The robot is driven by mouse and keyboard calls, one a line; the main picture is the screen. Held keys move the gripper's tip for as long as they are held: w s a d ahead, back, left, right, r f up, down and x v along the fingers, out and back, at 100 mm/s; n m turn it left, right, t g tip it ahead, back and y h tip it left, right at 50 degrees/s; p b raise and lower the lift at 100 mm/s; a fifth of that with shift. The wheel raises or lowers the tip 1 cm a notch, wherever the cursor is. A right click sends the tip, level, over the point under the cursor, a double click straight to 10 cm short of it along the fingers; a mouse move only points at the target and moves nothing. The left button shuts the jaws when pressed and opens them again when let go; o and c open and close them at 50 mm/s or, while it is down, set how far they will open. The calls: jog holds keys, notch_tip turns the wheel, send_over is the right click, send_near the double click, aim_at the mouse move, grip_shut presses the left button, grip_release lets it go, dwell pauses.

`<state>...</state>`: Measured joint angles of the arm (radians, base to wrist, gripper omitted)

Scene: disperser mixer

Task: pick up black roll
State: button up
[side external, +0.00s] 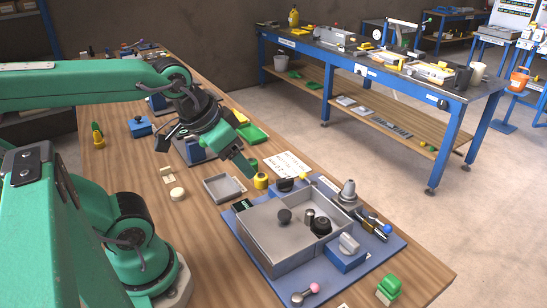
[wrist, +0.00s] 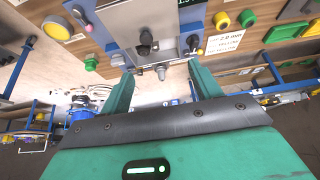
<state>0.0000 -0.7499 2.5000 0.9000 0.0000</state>
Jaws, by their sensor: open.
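Several small black things could be the black roll, and I cannot tell which it is. A squat black round piece (side external: 321,226) sits inside the grey open tray (side external: 262,248), beside a dark cylinder (side external: 309,214) and a black-topped knob (side external: 284,216). Another black piece (side external: 285,185) stands at the tray's back edge, near a yellow round piece (side external: 261,181). My gripper (side external: 245,163) is open and empty above the bench, to the left of and behind the tray. In the wrist view, my gripper's fingers (wrist: 163,88) are apart with nothing held; a black knob (wrist: 146,42) shows beyond them.
The tray is on a blue base (side external: 388,242) with a blue block and grey knob (side external: 347,250). A shallow grey dish (side external: 223,188) and a white card (side external: 287,163) lie nearby.

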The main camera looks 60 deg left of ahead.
jog(key=shift+w, duration=0.15)
jog(key=m+g, duration=0.6)
jog(key=m, duration=0.9)
send_over(323, 220)
notch_tip(323, 220, down, 12)
jog(key=shift+f, duration=0.45)
jog(key=shift+f, duration=1.3)
jog(key=shift+f, duration=0.1)
